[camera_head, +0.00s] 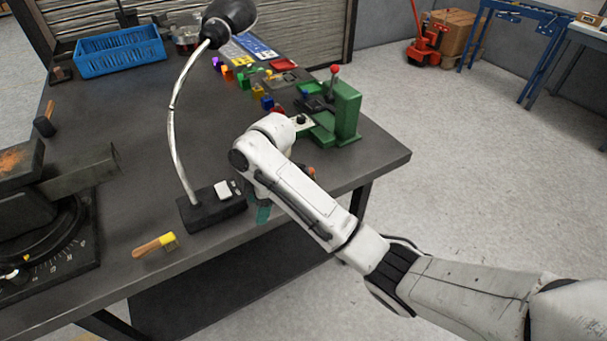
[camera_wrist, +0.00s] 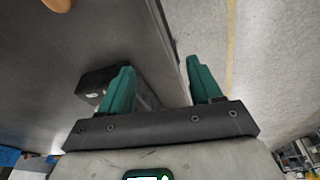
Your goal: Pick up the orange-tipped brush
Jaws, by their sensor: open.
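A brush (camera_head: 155,245) lies near the front edge of the table in the head view. It has a tan-orange wooden handle pointing left and a yellow bristle end at right; no orange bristles show. In the wrist view a tan rounded piece (camera_wrist: 58,4), likely its handle, is cut off by the top edge. My gripper (camera_head: 263,213) is mostly hidden behind my arm in the head view, right of the brush and close to the lamp base. In the wrist view its two teal fingers (camera_wrist: 157,78) are apart with nothing held between them.
The black lamp base (camera_head: 212,206) stands between the brush and my gripper; it also shows beside the left finger (camera_wrist: 98,80). A dark machine (camera_head: 45,225) stands left of the brush. A green press (camera_head: 345,112), coloured blocks and a blue basket (camera_head: 120,52) are farther back.

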